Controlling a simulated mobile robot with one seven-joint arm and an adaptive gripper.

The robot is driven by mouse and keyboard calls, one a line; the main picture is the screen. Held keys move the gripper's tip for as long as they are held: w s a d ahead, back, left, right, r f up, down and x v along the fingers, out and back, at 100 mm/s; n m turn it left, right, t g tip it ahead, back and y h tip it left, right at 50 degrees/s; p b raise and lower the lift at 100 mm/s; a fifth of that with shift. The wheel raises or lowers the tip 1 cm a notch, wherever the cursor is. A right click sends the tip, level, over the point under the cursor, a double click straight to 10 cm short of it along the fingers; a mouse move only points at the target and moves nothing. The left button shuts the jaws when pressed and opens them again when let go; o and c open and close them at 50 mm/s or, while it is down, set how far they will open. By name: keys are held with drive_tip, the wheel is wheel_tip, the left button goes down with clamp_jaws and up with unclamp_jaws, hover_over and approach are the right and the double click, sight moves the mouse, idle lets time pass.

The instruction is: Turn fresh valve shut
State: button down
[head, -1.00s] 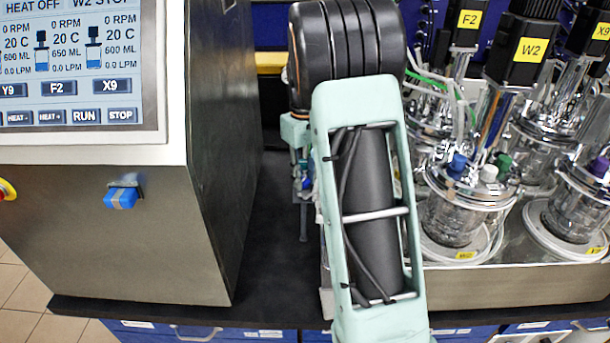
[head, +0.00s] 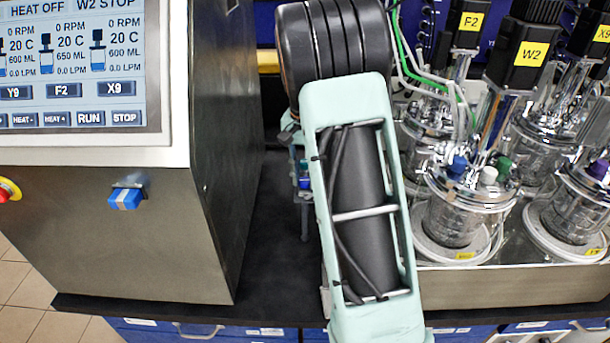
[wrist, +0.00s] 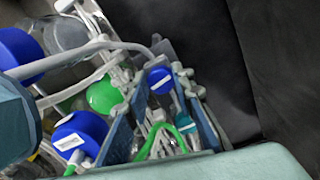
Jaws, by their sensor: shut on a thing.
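My gripper (wrist: 160,98) points down into a cluster of valves and tubes in the wrist view. Its two blue-grey fingers stand on either side of a small blue valve knob (wrist: 159,80) with a white mark and are shut on it. No label shows that this is the fresh valve. A larger blue knob (wrist: 80,136) with a white mark lies just left of the left finger, beside a green ball-shaped part (wrist: 103,96). In the head view my arm hides most of the gripper and the valves.
Grey and green tubes (wrist: 165,138) run close around the fingers. Glass bioreactor vessels (head: 452,215) stand on the right in the head view. A steel control cabinet (head: 90,240) with a screen stands on the left. Bare dark bench (head: 262,255) lies between.

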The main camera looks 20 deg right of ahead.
drive_tip(key=shift+w+m, duration=0.1)
drive_tip(key=shift+m, duration=0.8)
drive_tip(key=c, duration=1.7)
unclamp_jaws()
drive_tip(key=shift+o, duration=0.2)
wheel_tip(320, 180, up, 12)
